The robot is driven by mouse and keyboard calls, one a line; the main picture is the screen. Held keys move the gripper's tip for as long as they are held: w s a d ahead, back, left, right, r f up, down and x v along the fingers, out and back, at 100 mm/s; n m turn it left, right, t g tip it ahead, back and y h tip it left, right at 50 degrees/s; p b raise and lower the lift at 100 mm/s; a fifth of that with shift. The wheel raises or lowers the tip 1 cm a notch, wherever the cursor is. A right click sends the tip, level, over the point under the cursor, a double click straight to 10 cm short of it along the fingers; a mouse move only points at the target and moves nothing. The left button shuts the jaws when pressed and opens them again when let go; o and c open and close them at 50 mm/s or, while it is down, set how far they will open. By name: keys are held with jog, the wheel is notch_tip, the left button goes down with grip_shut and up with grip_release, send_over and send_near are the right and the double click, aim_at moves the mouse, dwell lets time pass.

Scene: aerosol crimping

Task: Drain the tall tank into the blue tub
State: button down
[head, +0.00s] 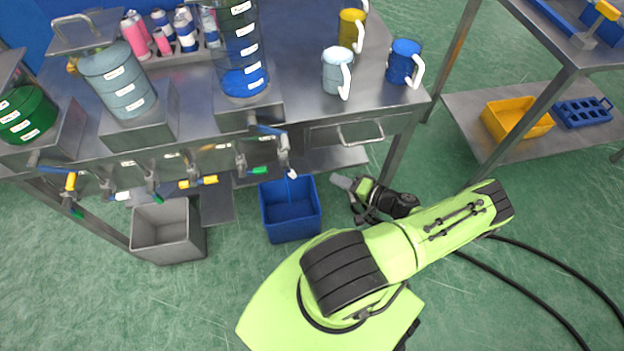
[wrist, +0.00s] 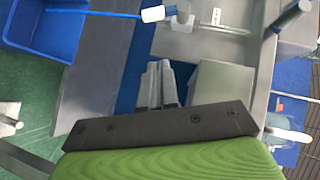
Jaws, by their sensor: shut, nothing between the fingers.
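The tall tank (head: 240,45) stands on the bench, a clear cylinder with white labels and blue liquid in its lower part. Its outlet pipe and tap (head: 284,150) hang over the bench's front edge, with a blue handle near the tank base. The blue tub (head: 290,208) sits on the floor below, and it also shows in the wrist view (wrist: 45,30). A thin blue stream (wrist: 113,14) runs from the white nozzle (wrist: 153,14) into the tub. My gripper (head: 340,182) is shut and empty, right of the tub; its fingers show in the wrist view (wrist: 160,80).
A grey bin (head: 168,230) stands on the floor left of the tub. Other tanks with green (head: 27,112) and pale blue liquid (head: 118,80) stand left on the bench. Several mugs stand at its right. A drawer (head: 345,133) and bench leg are near my arm.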

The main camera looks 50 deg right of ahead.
jog(key=b, duration=0.2)
send_near(288, 168)
jog(key=w+d+f, duration=0.4)
jog(key=f, duration=0.1)
jog(key=shift+w+a+f, duration=0.2)
jog(key=shift+w+a, duration=0.2)
jog(key=shift+a, duration=0.3)
jog(key=shift+w+a+f, duration=0.15)
jog(key=shift+w+a, duration=0.25)
jog(key=shift+a, duration=0.3)
